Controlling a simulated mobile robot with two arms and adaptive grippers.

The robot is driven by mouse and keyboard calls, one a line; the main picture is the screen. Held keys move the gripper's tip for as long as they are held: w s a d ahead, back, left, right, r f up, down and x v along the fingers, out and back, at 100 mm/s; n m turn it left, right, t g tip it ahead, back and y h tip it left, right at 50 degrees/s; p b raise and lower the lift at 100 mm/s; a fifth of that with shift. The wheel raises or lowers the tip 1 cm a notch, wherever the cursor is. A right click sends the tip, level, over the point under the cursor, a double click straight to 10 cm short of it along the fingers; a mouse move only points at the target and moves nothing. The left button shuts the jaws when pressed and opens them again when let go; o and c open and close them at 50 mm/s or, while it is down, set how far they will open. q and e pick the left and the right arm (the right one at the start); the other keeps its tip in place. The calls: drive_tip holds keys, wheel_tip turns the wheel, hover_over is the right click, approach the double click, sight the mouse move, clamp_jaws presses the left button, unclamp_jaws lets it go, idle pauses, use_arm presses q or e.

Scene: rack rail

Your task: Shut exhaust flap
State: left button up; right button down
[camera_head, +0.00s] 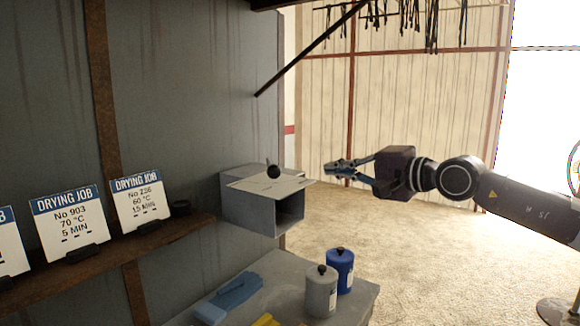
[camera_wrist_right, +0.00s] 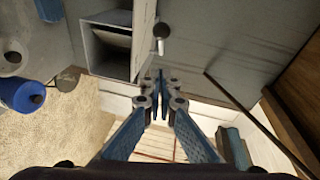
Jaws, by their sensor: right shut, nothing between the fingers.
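The exhaust duct (camera_head: 245,213) is a grey box on the wall with its open end showing a dark inside. The flap (camera_head: 255,185) is a pale plate with a black ball knob (camera_head: 274,171), standing roughly level along the top of the box, so the mouth is uncovered. In the right wrist view the duct (camera_wrist_right: 92,50) is at upper left, with the flap (camera_wrist_right: 145,40) edge-on beside it and the knob (camera_wrist_right: 161,30). My right gripper (camera_head: 330,168) is shut and empty, right of the flap and apart from it; its fingers (camera_wrist_right: 160,88) point toward the wall. My left gripper is not in view.
Below the duct, a table (camera_head: 352,299) holds a grey canister (camera_head: 320,294), a blue canister (camera_head: 341,272) and a blue cloth-like item (camera_head: 236,291). A shelf (camera_head: 150,240) with job signs (camera_head: 68,222) runs along the left wall. A dark rod (camera_head: 310,48) slants above.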

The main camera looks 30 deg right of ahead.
drive_tip(key=p+x, duration=0.2)
drive_tip(key=x, duration=0.1)
drive_tip(key=a+p+x, duration=0.1)
drive_tip(key=p+x, duration=0.4)
drive_tip(key=x, duration=0.2)
drive_tip(key=shift+s+a+p, duration=0.15)
drive_tip(key=shift+a+p, duration=0.15)
drive_tip(key=shift+p, duration=0.1)
drive_tip(key=shift+w+a+f+p, duration=0.2)
drive_tip(key=shift+w+a+p, duration=0.15)
drive_tip(key=shift+a, duration=0.3)
drive_tip(key=shift+w, duration=0.1)
